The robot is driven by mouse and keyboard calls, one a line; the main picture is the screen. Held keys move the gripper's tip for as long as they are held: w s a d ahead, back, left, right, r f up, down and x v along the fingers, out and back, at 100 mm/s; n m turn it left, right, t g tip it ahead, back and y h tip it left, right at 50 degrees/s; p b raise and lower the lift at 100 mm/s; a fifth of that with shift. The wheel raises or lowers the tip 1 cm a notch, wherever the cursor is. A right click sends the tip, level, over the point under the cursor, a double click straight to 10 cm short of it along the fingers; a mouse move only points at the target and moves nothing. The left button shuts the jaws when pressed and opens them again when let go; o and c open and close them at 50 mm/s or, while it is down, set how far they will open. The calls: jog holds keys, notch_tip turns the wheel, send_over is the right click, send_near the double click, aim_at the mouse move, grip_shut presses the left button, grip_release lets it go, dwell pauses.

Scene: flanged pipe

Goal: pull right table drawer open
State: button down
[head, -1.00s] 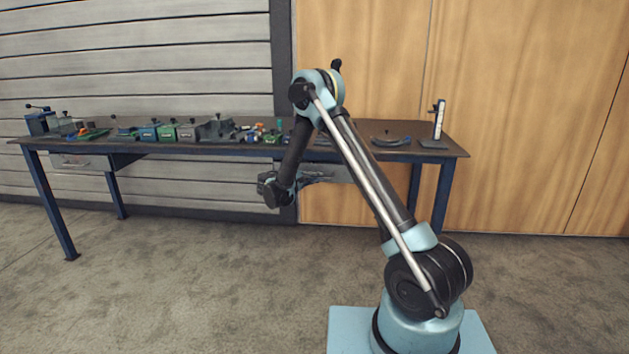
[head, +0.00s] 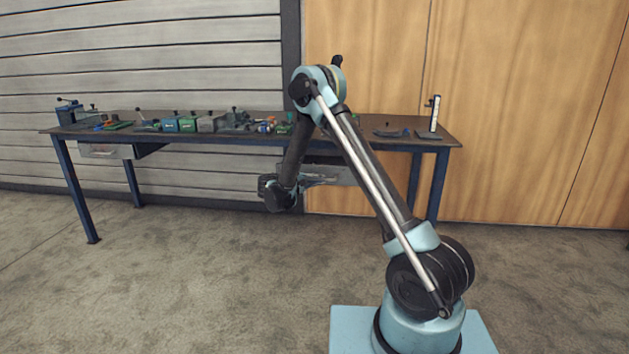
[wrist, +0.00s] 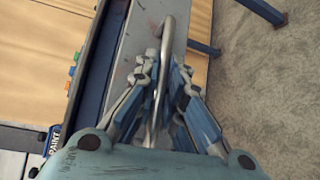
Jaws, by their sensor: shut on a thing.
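The right table drawer (head: 338,174) is a grey metal drawer under the right part of the dark-topped, blue-legged table (head: 452,139). Its front now seems to stand out a little from the table edge; its inside is not visible. In the wrist view the scuffed drawer front (wrist: 137,45) runs along the blue table frame. A silver bar handle (wrist: 167,40) on it passes between my fingers. My gripper (head: 314,180) is at the drawer front, partly hidden by my arm. In the wrist view my gripper (wrist: 160,85) is shut on the handle.
A second grey drawer (head: 105,151) hangs under the table's left end. Several vises, coloured boxes (head: 187,123) and tools stand on the tabletop, with an upright gauge (head: 434,115) at the right. The carpet floor (head: 200,270) before the table is clear.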

jog(key=s, duration=0.4)
jog(key=shift+s+d+f, duration=0.1)
jog(key=shift+d, duration=0.1)
jog(key=c, duration=2)
grip_release()
jog(key=shift+a, duration=0.15)
jog(key=shift+o, duration=0.2)
jog(key=shift+a, duration=0.1)
jog(key=v, duration=1.2)
